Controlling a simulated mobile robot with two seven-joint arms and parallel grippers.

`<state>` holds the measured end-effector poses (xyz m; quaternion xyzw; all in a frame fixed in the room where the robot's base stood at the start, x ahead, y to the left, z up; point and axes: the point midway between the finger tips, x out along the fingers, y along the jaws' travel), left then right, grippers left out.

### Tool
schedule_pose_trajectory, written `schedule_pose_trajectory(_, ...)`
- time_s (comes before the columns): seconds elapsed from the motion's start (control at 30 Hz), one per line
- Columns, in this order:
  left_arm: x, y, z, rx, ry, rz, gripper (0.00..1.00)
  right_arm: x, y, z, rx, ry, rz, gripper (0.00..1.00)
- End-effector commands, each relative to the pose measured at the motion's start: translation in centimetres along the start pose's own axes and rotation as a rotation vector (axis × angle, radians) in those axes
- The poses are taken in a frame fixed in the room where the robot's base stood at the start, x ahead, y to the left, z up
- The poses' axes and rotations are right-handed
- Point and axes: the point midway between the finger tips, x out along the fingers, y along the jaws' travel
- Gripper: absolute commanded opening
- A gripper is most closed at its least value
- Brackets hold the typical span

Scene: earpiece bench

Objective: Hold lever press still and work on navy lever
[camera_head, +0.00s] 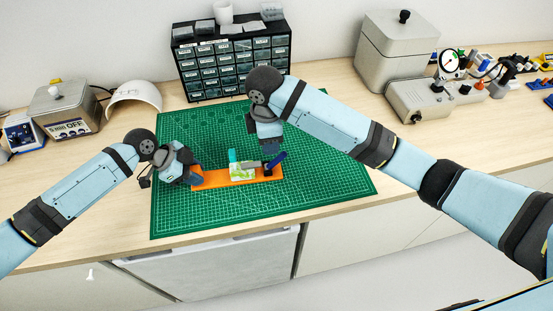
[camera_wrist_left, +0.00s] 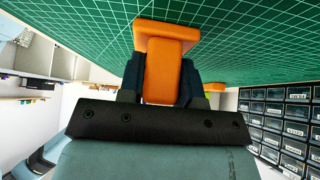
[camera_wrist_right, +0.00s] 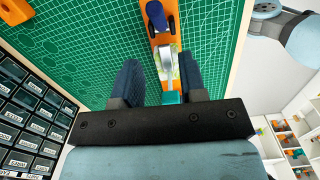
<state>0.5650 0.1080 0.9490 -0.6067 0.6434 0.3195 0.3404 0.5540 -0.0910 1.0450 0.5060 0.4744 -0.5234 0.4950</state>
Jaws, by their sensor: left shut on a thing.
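The lever press is a long orange base (camera_head: 240,176) lying on the green mat. A teal part (camera_head: 232,155) and a pale green-and-white part (camera_head: 242,171) sit mid-base. My left gripper (camera_head: 192,176) is shut on an upright orange block (camera_wrist_left: 161,80) at the base's left end. My right gripper (camera_wrist_right: 160,82) is open and empty, pointing down above the press, with its fingers apart on either side of the base in its wrist view.
The green cutting mat (camera_head: 310,185) is mostly clear around the press. A black drawer cabinet (camera_head: 232,68) stands at its back edge. Another orange piece (camera_wrist_right: 14,10) lies on the mat in the right wrist view.

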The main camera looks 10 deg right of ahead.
Motion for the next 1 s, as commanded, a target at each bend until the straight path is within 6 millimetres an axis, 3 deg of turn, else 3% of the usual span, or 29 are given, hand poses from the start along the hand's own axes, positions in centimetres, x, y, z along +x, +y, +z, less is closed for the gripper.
schedule_pose_trajectory(0.67,0.2,0.1,0.3,-0.003,-0.005,0.002,0.0,1.2,-0.1,6.7,0.004,0.531,-0.003,0.38)
schedule_pose_trajectory(1.0,0.2,0.1,0.3,-0.003,-0.004,0.002,0.0,4.2,-0.1,4.6,-0.001,0.521,-0.003,0.38)
